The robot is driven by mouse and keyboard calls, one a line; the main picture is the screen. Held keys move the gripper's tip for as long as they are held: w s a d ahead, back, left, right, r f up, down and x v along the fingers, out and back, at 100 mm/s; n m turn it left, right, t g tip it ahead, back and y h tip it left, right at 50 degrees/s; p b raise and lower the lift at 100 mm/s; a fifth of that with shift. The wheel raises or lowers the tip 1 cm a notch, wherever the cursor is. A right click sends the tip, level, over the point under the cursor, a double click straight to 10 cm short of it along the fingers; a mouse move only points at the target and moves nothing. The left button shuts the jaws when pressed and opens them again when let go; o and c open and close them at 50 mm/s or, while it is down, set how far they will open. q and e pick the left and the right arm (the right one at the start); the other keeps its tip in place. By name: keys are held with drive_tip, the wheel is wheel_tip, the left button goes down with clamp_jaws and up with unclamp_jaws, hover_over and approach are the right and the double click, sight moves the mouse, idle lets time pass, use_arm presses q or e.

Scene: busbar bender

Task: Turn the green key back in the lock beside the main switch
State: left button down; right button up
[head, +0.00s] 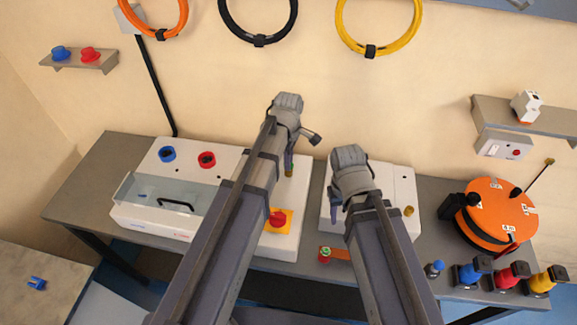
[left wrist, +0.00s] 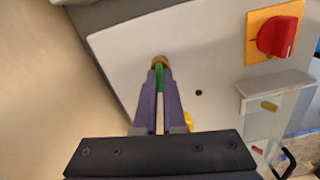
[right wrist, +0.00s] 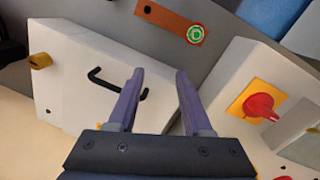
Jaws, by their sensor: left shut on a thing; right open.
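The green key (left wrist: 159,78) is between the fingertips of my left gripper (left wrist: 160,74), in the left wrist view. Its tip meets the brass lock (left wrist: 160,60) on the pale panel; the fingers hide most of it. The red main switch (left wrist: 277,36) sits on its yellow plate to the right of the lock, and also shows in the head view (head: 278,219). My right gripper (right wrist: 158,76) is open and empty, above a white box in the right wrist view.
The white box (right wrist: 75,75) has a black handle (right wrist: 107,82) and a brass fitting (right wrist: 40,61).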

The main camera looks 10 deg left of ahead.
use_arm(q)
drive_tip(key=shift+n, duration=0.7)
drive_tip(key=shift+n, duration=0.6)
drive_tip(key=c, duration=1.5)
unclamp_jaws()
drive_tip(key=shift+n, duration=0.4)
drive_tip(key=o, duration=0.6)
wheel_tip(320, 180, up, 8)
drive_tip(key=p, duration=0.8)
drive_tip(key=shift+f, duration=0.1)
